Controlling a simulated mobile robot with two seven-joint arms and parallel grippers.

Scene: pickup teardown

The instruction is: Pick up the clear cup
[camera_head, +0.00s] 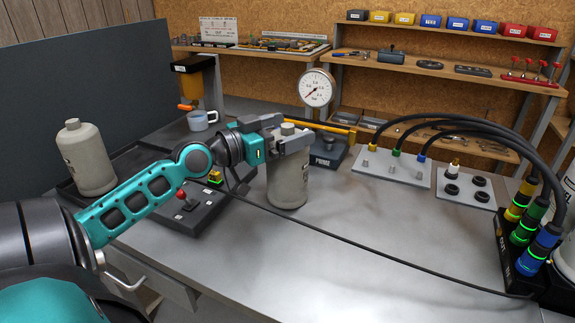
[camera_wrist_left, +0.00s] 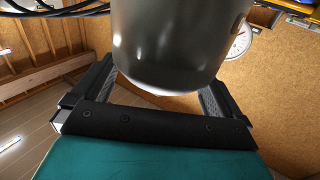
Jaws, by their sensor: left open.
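A small pale blue-grey cup (camera_head: 202,121) with a handle stands at the back left of the bench, behind my left arm; it is the only cup I see, and I cannot tell whether it is clear. My left gripper (camera_head: 290,137) is open, to the right of the cup and nearer the front. Its fingers are on either side of the upper part of a grey bottle (camera_head: 287,180). In the left wrist view the bottle (camera_wrist_left: 180,40) is between the spread fingers (camera_wrist_left: 160,88); I cannot tell whether they touch it. My right gripper is not in view.
A second grey bottle (camera_head: 87,160) stands at the left. A joystick box (camera_head: 190,211) lies below my left arm. A pressure gauge (camera_head: 316,88) stands behind the gripper. Black cables (camera_head: 450,128) arch at the right. The front middle of the bench (camera_head: 370,225) is mostly clear, crossed by a thin cable.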

